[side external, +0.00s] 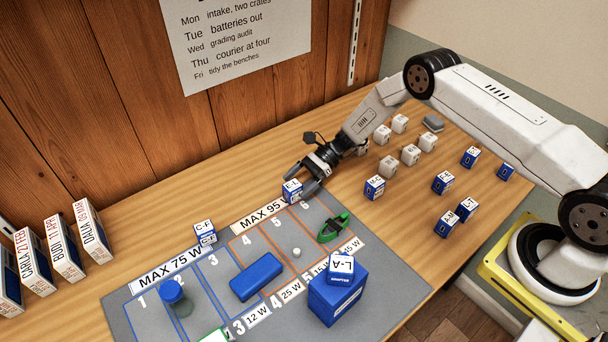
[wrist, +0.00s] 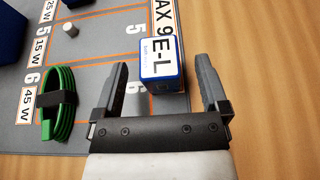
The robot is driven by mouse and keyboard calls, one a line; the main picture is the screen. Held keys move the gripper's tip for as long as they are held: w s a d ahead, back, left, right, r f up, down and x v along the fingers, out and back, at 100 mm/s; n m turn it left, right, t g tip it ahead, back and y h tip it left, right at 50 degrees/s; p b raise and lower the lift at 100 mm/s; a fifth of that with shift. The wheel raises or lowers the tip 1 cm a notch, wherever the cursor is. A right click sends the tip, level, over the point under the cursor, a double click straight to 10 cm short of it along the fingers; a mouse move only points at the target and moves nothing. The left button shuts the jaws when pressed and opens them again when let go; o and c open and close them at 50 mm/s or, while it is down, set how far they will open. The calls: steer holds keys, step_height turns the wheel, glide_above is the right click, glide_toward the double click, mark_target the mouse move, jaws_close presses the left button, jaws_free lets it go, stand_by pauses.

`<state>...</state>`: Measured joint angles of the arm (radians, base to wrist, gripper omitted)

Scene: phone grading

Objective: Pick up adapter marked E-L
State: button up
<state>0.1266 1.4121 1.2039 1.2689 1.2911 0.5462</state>
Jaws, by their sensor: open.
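The adapter marked E-L (side external: 292,191) is a small blue and white block at the back right of the grey mat (side external: 125,308), by slot 6 and the end of the MAX 95 strip. In the wrist view the adapter (wrist: 160,62) shows its E-L label upward and lies between the two finger lines, nearer the left finger. My gripper (side external: 304,184) is open and empty, low beside the adapter. In the wrist view my gripper (wrist: 162,85) has a finger on each side of the adapter, with a wider gap on the right. I cannot tell whether the left finger touches it.
A coiled green cable (side external: 334,228) lies on the mat near the adapter. An L-A adapter (side external: 341,267) sits on a blue box (side external: 337,298). A C-F adapter (side external: 205,232) stands by the MAX 75 strip. Several white and blue blocks (side external: 411,154) stand on the table to the right.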

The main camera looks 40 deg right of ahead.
steer(key=shift+x, duration=1.15)
jaws_close()
